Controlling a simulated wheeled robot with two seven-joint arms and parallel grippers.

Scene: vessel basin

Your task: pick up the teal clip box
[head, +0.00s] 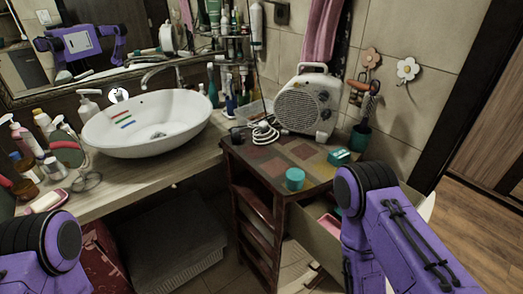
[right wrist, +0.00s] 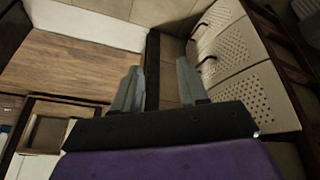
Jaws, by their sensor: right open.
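A small teal box (head: 340,156), which looks like the clip box, sits near the right side of the dark wooden side table (head: 266,158). My right arm comes in at the lower right of the head view, close in front of the table, and its gripper is not visible there. In the right wrist view my right gripper (right wrist: 158,88) is open with nothing between its fingers. It faces the floor and wall, and no teal box shows there. My left arm shows at the lower left of the head view, but its gripper is out of frame.
A round teal container (head: 295,180) stands on the table's front edge. A beige heater (head: 305,104) with a coiled cable and a teal cup (head: 360,138) of tools stand behind. A white basin (head: 147,128) and several bottles fill the counter at left. An open drawer (head: 314,232) is below.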

